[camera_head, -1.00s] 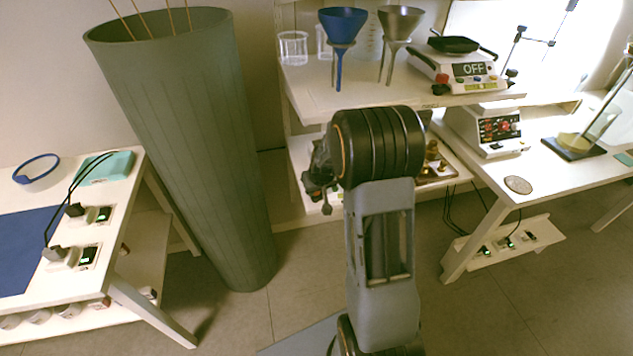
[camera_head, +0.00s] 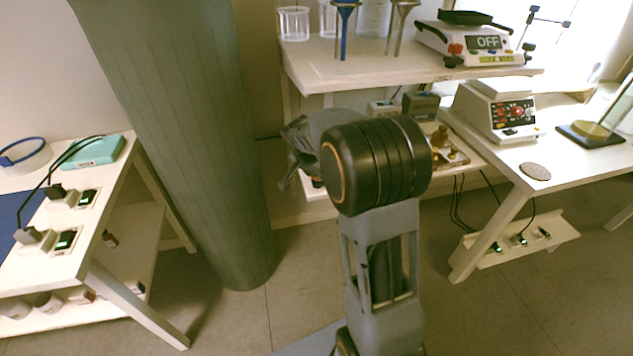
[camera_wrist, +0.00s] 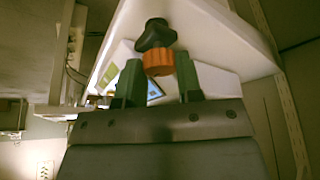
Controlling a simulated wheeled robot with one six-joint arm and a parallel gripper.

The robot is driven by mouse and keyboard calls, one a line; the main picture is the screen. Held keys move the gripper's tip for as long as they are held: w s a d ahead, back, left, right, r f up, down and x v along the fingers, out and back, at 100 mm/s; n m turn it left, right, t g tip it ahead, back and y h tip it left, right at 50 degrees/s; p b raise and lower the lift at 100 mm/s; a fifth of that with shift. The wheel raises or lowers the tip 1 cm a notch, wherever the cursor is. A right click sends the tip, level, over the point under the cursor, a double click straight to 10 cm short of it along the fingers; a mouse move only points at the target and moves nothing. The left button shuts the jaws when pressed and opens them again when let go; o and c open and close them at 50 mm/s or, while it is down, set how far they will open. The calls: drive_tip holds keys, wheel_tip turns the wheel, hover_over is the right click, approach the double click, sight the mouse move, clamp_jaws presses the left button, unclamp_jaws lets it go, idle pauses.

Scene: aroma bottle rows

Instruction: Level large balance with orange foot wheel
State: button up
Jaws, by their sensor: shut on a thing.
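In the wrist view, my gripper (camera_wrist: 160,82) is shut on an orange wheel (camera_wrist: 159,62) with a dark lobed knob (camera_wrist: 156,35) at its end. In the head view, my gripper (camera_head: 292,160) is left of my wrist, in front of the shelf unit; the wheel cannot be made out there. A white balance (camera_head: 468,44) with a display reading OFF stands on the upper shelf at the right, with a black pan on top.
The upper shelf (camera_head: 345,75) carries beakers and funnels. A tall green column (camera_head: 190,130) stands close to the left of my gripper. Another white device (camera_head: 505,108) stands on the right table. A left table (camera_head: 60,225) holds sockets.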

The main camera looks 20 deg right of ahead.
drive_tip(key=m+g+b, duration=0.1)
drive_tip(key=m, duration=0.2)
drive_tip(key=shift+w+a+f+m, duration=0.1)
drive_tip(key=shift+m, duration=0.2)
drive_tip(key=shift+w+m+g+h+b, duration=0.15)
drive_tip(key=shift+m+g, duration=0.25)
drive_tip(key=shift+m, duration=0.45)
drive_tip(key=shift+s+m+g+h+b, duration=0.15)
drive_tip(key=shift+m+g, duration=0.25)
drive_tip(key=shift+m, duration=0.45)
drive_tip(key=shift+w, duration=0.1)
drive_tip(key=o, duration=0.9)
drive_tip(key=shift+o, duration=0.2)
drive_tip(key=p+v, duration=0.3)
drive_tip(key=v, duration=1.1)
drive_tip(key=shift+w, duration=0.15)
